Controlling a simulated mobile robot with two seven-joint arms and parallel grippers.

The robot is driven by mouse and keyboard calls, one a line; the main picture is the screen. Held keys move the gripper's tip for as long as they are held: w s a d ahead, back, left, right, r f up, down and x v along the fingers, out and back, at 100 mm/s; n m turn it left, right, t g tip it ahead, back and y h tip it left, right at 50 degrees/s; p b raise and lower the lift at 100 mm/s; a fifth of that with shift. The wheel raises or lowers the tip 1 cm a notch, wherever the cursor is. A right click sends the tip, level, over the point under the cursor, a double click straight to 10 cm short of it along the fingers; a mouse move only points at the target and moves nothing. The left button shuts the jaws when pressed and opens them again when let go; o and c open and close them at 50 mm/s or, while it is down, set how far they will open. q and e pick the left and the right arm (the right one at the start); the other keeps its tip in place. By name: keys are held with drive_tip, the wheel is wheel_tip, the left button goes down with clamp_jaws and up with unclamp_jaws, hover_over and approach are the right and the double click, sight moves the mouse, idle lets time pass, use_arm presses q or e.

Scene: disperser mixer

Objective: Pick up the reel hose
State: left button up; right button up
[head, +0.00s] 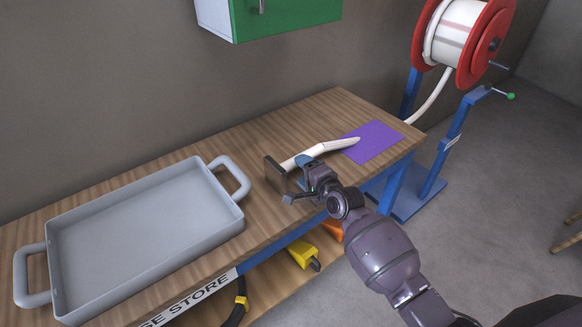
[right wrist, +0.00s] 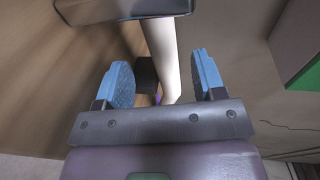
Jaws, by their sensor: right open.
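A white hose piece (head: 325,149) lies on the wooden table, its right end over a purple mat (head: 375,139). Another stretch of white hose (head: 432,97) comes down from the red-and-white reel (head: 458,30) to the table's right end; I cannot tell whether the two join. My right gripper (head: 297,181) is at the near left end of the hose piece, beside a dark upright block (head: 276,176). In the right wrist view its blue fingers are apart, and the hose (right wrist: 170,55) shows between them without clear contact. My left gripper is not in view.
A grey tray (head: 140,225) with two handles fills the table's left part. A green-fronted cabinet (head: 285,15) hangs on the wall above. A blue reel stand (head: 434,175) is at the table's right end. A yellow tool (head: 303,253) lies on the lower shelf.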

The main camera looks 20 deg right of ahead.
drive_tip(key=shift+b+x, duration=0.5)
drive_tip(key=shift+x, duration=2.1)
drive_tip(key=shift+r, duration=0.1)
drive_tip(key=shift+r, duration=0.1)
clamp_jaws()
